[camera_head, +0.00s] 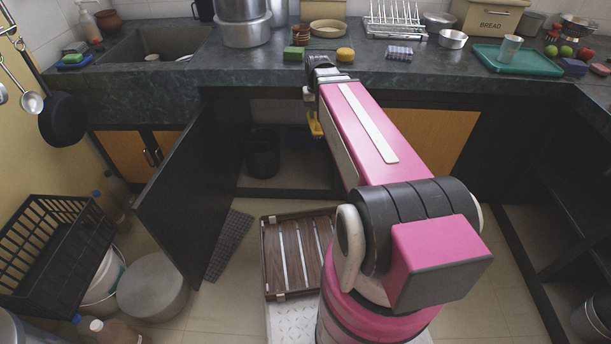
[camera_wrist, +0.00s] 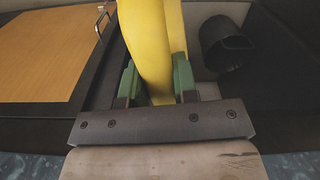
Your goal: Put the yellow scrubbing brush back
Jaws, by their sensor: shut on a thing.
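The yellow scrubbing brush (camera_wrist: 148,45) fills the upper middle of the wrist view, running up out of the frame. My gripper (camera_wrist: 157,85) is shut on it, with a green finger on each side. In the head view a small yellow part of the brush (camera_head: 315,124) shows just left of my pink arm, below the counter's front edge and in front of the open cupboard (camera_head: 285,183). My arm hides the rest of the brush and most of the gripper there.
A dark cupboard door (camera_head: 190,195) stands open at left. A black pot (camera_head: 262,158) is inside the cupboard; it also shows in the wrist view (camera_wrist: 226,43). The dark counter (camera_head: 270,72) above holds pots and sponges. A slatted wooden tray (camera_head: 270,258) is near my base.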

